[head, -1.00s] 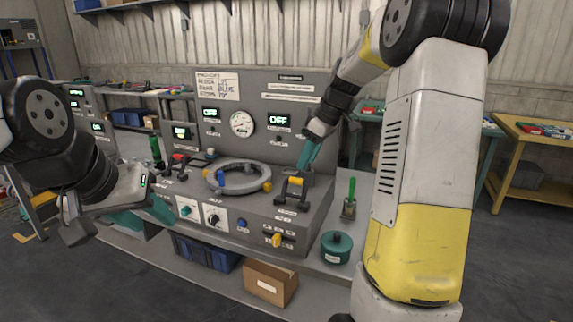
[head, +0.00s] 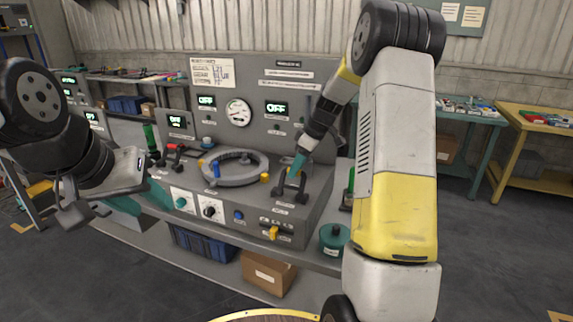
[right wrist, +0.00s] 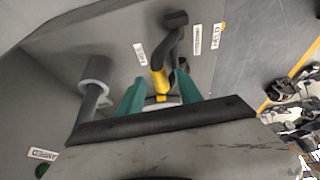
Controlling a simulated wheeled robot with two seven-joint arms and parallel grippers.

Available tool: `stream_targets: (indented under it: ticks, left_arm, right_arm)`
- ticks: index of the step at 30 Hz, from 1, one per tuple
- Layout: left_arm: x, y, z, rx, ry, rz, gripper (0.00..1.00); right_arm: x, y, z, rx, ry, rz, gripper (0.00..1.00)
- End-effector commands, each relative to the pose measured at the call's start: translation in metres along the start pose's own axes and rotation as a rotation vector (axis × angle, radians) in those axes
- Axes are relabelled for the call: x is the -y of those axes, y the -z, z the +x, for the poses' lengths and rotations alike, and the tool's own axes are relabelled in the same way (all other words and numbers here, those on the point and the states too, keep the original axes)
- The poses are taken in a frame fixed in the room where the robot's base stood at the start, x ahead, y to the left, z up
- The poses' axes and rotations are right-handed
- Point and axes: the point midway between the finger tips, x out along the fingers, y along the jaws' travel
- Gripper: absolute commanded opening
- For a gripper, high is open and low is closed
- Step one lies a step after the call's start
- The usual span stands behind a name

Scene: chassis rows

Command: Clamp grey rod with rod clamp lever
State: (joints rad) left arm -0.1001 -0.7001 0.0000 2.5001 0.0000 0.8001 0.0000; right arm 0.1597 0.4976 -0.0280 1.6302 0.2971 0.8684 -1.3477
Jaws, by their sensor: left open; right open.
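The lever I take for the rod clamp lever, black with a yellow grip, stands on the front right of the grey console; its black frame (head: 296,186) shows in the head view. In the right wrist view, its yellow grip (right wrist: 158,82) lies between the teal fingers of my right gripper (right wrist: 160,74). In the head view, my right gripper (head: 298,165) is open over the lever. A grey rod-like post (right wrist: 92,100) with a round end stands left of the fingers; I cannot tell whether it is the grey rod. My left gripper (head: 105,205) is open, away from the lever.
A grey ring (head: 236,168) lies on the console left of the lever. A red-handled lever (head: 176,148) is further left. A yellow switch (head: 274,232) is on the front face. A green round canister (head: 334,239) stands right of the console. A cardboard box (head: 268,272) sits below.

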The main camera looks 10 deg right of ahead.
Motion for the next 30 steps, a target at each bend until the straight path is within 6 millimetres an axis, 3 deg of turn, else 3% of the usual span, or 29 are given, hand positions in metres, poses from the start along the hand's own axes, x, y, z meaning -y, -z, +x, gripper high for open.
stream_targets:
  ticks: [5, 9, 12, 30]
  left_arm:
    - [0.0, 0.0, 0.0, 0.0, 0.0, 0.0, 0.43]
    - [0.0, 0.0, 0.0, 0.0, 0.0, 0.0, 0.43]
    - [0.0, 0.0, 0.0, 0.0, 0.0, 0.0, 0.43]
    - [0.0, 0.0, 0.0, 0.0, 0.0, 0.0, 0.43]
  right_arm:
    - [0.0, 0.0001, -0.0001, 0.0, 0.0, 0.0, 0.42]
    - [0.0001, 0.0001, -0.0003, 0.0, 0.0, 0.0, 0.15]
    - [0.0, 0.0001, -0.0004, 0.0, 0.0, 0.0, 0.0]
    - [-0.0004, 0.0001, -0.0009, 0.0, -0.002, 0.0, 0.0]
